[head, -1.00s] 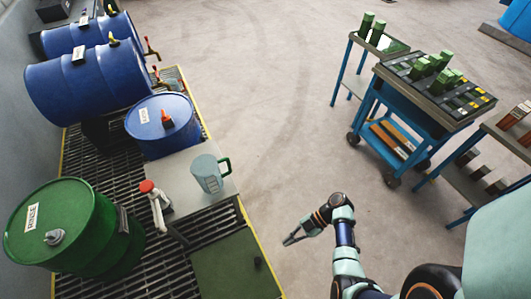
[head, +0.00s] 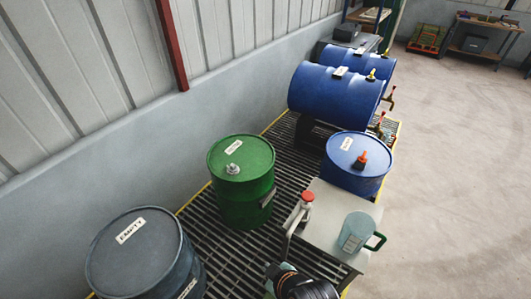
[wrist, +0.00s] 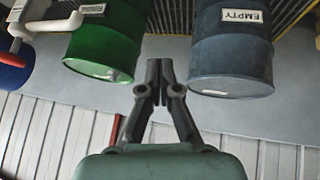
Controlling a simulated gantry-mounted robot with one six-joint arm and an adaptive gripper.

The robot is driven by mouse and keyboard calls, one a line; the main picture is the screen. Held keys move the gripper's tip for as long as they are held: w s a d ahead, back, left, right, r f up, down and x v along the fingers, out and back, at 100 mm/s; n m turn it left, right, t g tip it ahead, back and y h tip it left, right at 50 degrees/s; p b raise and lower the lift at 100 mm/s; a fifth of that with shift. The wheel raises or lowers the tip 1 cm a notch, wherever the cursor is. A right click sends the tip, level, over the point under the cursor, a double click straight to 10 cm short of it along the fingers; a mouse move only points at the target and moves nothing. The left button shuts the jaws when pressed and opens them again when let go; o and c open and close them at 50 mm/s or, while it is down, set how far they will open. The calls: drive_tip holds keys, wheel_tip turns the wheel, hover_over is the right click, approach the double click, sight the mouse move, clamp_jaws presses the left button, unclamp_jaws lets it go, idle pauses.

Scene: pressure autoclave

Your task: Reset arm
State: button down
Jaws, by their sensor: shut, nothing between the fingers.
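My gripper (wrist: 160,72) shows in the wrist view with its two dark fingers together and nothing between them. Behind it stand the green drum (wrist: 105,38) on the left and the grey drum labelled EMPTY (wrist: 232,50) on the right. The fingers appear in front of the gap between these drums, and I see no contact. In the head view only a dark, pale-green part of my arm shows at the bottom edge; the fingers are out of that view.
The green drum (head: 240,185), grey drum (head: 145,255) and blue drums (head: 357,165) stand on a slatted grating (head: 290,170) along the wall. Open floor (head: 450,190) lies right.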

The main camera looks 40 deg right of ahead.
drive_tip(key=w+a+r+m+t+y, duration=0.1)
drive_tip(key=w+a+r+t, duration=0.15)
drive_tip(key=a+r, duration=0.7)
drive_tip(key=w+a+r+m+t, duration=0.1)
drive_tip(key=a+r+t, duration=0.2)
drive_tip(key=a+r, duration=0.65)
wheel_tip(320, 180, up, 28)
drive_tip(key=p, duration=3.1)
drive_tip(key=shift+w+r, duration=0.2)
drive_tip(key=shift+w, duration=0.1)
